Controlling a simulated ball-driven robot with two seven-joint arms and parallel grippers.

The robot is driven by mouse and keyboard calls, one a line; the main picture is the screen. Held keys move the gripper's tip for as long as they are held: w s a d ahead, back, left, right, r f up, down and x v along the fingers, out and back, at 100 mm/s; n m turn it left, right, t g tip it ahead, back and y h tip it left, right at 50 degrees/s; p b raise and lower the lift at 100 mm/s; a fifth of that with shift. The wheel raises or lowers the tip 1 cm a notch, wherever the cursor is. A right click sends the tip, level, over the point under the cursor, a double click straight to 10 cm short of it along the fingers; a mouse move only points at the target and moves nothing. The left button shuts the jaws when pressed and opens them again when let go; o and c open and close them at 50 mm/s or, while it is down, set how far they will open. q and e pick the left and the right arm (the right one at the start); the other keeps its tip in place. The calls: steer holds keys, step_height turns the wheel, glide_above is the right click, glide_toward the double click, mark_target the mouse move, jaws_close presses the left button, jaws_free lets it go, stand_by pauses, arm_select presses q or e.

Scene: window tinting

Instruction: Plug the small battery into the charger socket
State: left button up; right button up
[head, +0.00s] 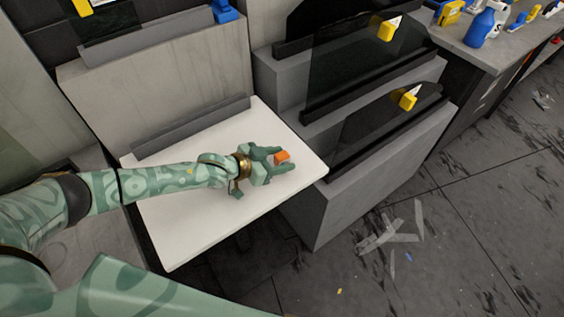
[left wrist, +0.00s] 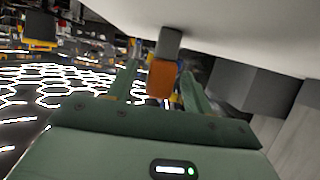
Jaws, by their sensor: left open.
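A small orange block (head: 281,156), which looks like the small battery, is at the right part of a white tabletop (head: 185,235). In the left wrist view the orange block (left wrist: 162,78) has a grey part (left wrist: 169,42) at its far end. My left gripper (head: 273,161) is open, with its fingers on either side of the orange block. In the left wrist view the left gripper (left wrist: 160,82) shows the block between its fingertips; I cannot tell whether they touch it. I cannot make out the charger socket. My right gripper is not in view.
A grey ledge (head: 195,127) runs along the back of the tabletop. Grey stepped stands (head: 385,165) to the right hold dark glass panes (head: 350,65) with yellow blocks (head: 408,99) on them. A workbench with bottles (head: 480,28) is at the far right. The table's front is clear.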

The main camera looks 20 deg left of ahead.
arm_select(q)
steer(key=shift+w+d+f, duration=0.25)
steer(key=shift+w+d, duration=0.1)
steer(key=shift+w, duration=0.05)
steer(key=shift+s, duration=0.1)
steer(key=c, duration=1.1)
steer(key=shift+r, duration=0.2)
